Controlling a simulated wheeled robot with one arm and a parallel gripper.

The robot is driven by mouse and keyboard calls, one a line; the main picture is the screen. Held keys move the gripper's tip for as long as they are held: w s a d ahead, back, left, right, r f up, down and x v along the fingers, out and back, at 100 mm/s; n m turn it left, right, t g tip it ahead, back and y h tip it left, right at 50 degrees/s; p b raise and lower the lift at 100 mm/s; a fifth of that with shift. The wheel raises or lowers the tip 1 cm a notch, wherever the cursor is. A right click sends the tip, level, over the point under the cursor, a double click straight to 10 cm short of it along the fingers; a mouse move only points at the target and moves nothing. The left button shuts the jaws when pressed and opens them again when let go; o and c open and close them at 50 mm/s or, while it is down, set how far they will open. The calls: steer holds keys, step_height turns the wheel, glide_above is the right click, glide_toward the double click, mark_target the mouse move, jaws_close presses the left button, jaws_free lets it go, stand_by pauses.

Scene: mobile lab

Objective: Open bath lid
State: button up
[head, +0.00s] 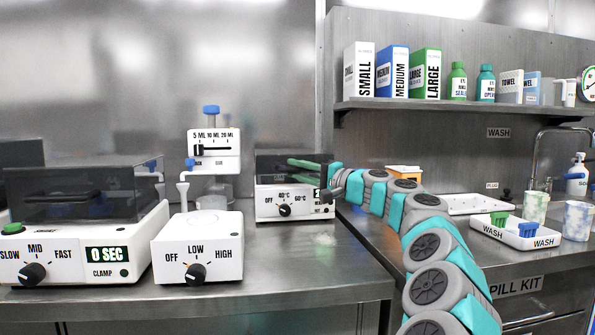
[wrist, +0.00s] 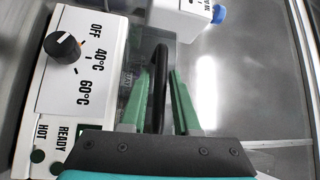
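The bath (head: 268,204) is a white box with a temperature knob at the back of the left counter. It also shows at the left of the wrist view (wrist: 85,80). Its dark see-through lid (head: 267,168) appears to be down on top. A black bar handle (wrist: 161,70) stands on the lid. My gripper (head: 290,162) reaches in from the right above the bath. In the wrist view its two green fingers (wrist: 160,80) lie on either side of the handle. Whether both press on it is not clear.
A white dispenser (head: 213,150) and a stirrer with a LOW/HIGH knob (head: 197,255) stand left of the bath. A shaker with a dark cover (head: 85,240) is farther left. A shelf (head: 460,105) with boxes and bottles hangs at the right. The counter before the bath is clear.

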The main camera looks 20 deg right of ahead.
jaws_close()
stand_by(1.1)
